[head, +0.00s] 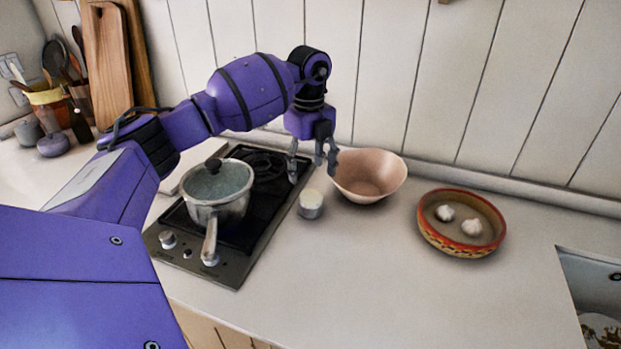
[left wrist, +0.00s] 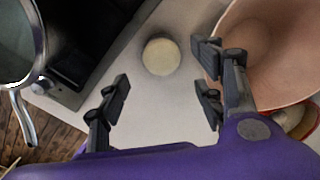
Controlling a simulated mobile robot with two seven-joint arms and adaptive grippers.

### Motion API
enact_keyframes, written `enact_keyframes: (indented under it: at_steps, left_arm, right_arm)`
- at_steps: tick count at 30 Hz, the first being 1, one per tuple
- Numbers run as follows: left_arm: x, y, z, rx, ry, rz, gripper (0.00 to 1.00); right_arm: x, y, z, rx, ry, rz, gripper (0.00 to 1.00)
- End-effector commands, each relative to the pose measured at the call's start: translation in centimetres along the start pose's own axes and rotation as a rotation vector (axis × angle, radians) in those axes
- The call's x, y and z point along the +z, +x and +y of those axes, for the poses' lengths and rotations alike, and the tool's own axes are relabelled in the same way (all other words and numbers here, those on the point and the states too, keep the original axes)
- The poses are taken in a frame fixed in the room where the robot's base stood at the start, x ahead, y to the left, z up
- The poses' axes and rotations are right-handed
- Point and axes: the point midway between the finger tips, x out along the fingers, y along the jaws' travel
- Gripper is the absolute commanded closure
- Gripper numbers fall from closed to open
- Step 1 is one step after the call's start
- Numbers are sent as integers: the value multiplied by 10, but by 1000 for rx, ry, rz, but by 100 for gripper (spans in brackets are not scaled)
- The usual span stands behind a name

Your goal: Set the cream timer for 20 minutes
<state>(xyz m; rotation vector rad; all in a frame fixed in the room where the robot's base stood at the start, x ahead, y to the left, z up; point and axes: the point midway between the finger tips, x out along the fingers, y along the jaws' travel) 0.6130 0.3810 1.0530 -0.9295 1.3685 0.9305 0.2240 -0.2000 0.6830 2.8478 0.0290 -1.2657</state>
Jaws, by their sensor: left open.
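The cream timer (head: 311,203) is a small round piece with a cream top and a metallic-looking lower body. It stands on the counter between the stove and the pink bowl. In the left wrist view the timer (left wrist: 161,57) shows from above as a cream disc, ahead of the fingers and roughly between their lines. My left gripper (head: 313,170) is open and empty, pointing down above the timer and apart from it. Its spread fingers also show in the left wrist view (left wrist: 163,104). My right gripper is in neither view.
A pink bowl (head: 369,175) stands close right of the timer. A lidded pot (head: 217,190) sits on the stove (head: 246,236) to the left. A patterned bowl (head: 431,236) with two garlic bulbs is farther right. The front counter is clear, with a sink (head: 590,285) at the right edge.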

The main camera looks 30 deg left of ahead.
Motion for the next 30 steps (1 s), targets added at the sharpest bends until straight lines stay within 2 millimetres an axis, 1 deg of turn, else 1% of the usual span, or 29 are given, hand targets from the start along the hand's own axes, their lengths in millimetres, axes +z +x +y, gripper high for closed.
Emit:
enact_keyframes:
  at_steps: [5, 11, 15, 18, 22, 29, 30]
  left_arm:
    - [-1, 9, 0, 2, 1, 2, 38]
    - [-1, 41, 1, 2, 0, 2, 38]
    - [-1, 61, 0, 0, 1, 2, 38]
    - [0, 71, 0, 0, 0, 1, 38]
    - [0, 77, 0, -1, 0, 0, 38]
    - [0, 78, 0, -1, 1, 0, 38]
    - [0, 78, 0, -1, 1, 0, 42]
  right_arm:
    - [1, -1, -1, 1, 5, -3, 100]
    - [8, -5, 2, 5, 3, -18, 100]
    - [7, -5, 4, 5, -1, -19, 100]
    - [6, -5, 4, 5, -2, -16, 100]
    - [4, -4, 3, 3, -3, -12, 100]
    - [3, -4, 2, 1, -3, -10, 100]
    - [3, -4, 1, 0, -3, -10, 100]
